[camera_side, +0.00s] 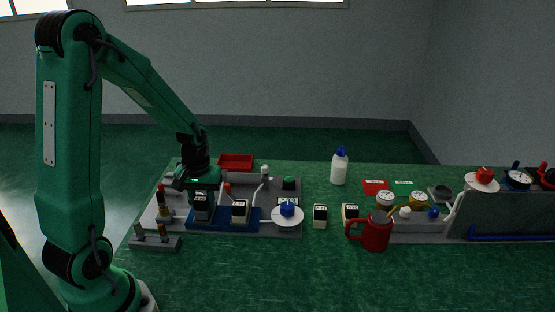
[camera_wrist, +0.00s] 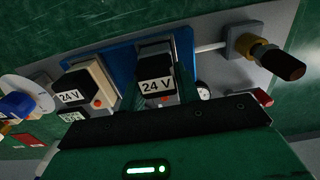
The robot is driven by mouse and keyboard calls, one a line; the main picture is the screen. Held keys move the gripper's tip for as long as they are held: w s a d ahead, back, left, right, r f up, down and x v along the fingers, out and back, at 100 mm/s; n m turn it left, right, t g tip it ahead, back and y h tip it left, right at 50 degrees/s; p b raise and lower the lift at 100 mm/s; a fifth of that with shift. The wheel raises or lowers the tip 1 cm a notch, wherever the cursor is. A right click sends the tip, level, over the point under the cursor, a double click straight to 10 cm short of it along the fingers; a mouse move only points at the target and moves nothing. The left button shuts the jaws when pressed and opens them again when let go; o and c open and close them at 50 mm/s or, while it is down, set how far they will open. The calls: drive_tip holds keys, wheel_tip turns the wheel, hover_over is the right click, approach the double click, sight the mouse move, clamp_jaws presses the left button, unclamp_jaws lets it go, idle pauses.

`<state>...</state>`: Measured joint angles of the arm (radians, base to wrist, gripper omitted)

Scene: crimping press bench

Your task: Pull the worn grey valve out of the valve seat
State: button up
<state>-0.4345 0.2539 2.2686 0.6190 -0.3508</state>
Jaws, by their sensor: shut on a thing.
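The worn grey valve (camera_side: 201,212) has a black top marked 24 V and stands upright over the left part of the blue valve block (camera_side: 222,225). My gripper (camera_side: 200,188) points down from above and is shut on this valve. I cannot tell whether the valve's foot is still inside its seat, as the seat is hidden. In the wrist view the grey valve (camera_wrist: 158,90) is at the middle, with its near end behind the dark edge of my gripper. The blue block (camera_wrist: 125,52) shows behind it.
A cream valve (camera_side: 240,213) stands on the block just right of the grey one. A white disc with a blue knob (camera_side: 288,211) is further right. A red mug (camera_side: 376,234) stands in front.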

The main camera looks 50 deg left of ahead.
drive_tip(key=shift+r, duration=0.5)
wheel_tip(320, 180, up, 2)
drive_tip(key=s+d+r, duration=0.1)
drive_tip(key=d+r, duration=0.6)
drive_tip(key=d, duration=0.4)
drive_tip(key=shift+d, duration=0.35)
drive_tip(key=shift+r, duration=0.1)
drive_tip(key=shift+s+r, duration=0.1)
drive_tip(key=shift+r, duration=1.3)
drive_tip(key=shift+a, duration=0.1)
